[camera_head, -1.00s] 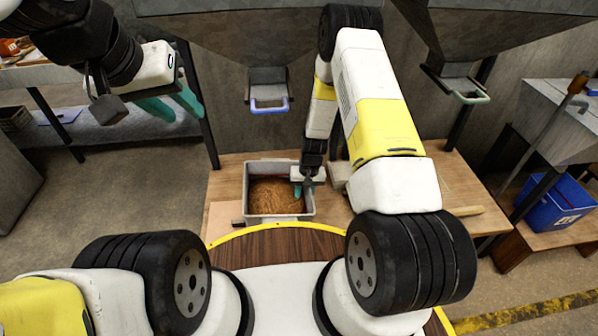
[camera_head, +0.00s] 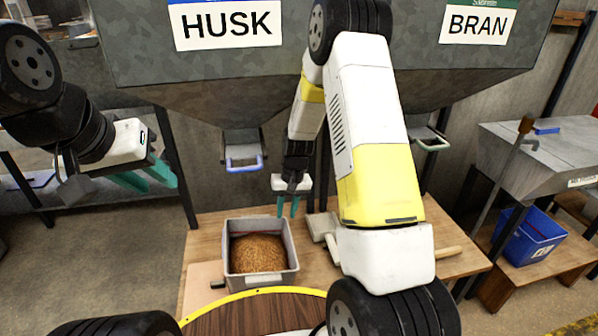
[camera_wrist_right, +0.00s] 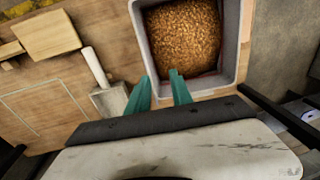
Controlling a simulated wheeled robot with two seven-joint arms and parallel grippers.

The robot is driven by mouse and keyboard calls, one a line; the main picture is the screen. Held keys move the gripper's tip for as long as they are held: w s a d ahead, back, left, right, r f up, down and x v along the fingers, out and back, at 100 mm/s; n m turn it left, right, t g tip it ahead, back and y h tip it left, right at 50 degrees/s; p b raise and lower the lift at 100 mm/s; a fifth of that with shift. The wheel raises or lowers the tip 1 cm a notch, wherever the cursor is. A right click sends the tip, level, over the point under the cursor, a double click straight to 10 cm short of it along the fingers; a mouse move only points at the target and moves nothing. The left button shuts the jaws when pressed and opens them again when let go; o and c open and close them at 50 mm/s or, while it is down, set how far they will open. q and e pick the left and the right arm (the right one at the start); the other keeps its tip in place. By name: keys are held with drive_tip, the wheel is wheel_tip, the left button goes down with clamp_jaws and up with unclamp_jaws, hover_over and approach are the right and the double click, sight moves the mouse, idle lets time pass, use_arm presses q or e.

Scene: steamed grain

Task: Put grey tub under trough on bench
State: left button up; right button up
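The grey tub (camera_head: 292,262) stands upright on the wooden bench (camera_head: 205,238) near its front edge, with brown grain in it. The trough marked HUSK (camera_head: 200,105) hangs above and behind it; its chute with a blue handle (camera_head: 243,163) is higher than the tub and a little left. My right gripper (camera_head: 287,212) is open and empty above the tub's back right corner. In the right wrist view, its parted teal fingers (camera_wrist_right: 160,92) are beside the tub's wall (camera_wrist_right: 230,45). My left gripper (camera_head: 150,182) is open and empty in the air at the left.
A scoop with a pale handle (camera_wrist_right: 96,68) lies beside the tub on the bench, with a wooden block (camera_wrist_right: 45,35) farther off. The BRAN trough (camera_head: 450,75) hangs at right. A blue bin (camera_head: 535,238) stands on a low wooden stand at right.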

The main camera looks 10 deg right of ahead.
drive_tip(key=s+d+r+t, duration=0.1)
drive_tip(key=s+r, duration=0.3)
drive_tip(key=r, duration=0.7)
drive_tip(key=s+d+r+t, duration=0.15)
drive_tip(key=s+r, duration=0.25)
drive_tip(key=r, duration=0.8)
drive_tip(key=s+r+t, duration=0.1)
drive_tip(key=s+r, duration=0.4)
drive_tip(key=s, duration=0.3)
drive_tip(key=s+r+t, duration=0.2)
drive_tip(key=s+r, duration=0.2)
drive_tip(key=s, duration=0.4)
drive_tip(key=shift+s+d+r+n+y, duration=0.2)
drive_tip(key=shift+d+r+n+y, duration=0.1)
drive_tip(key=shift+d+r, duration=0.05)
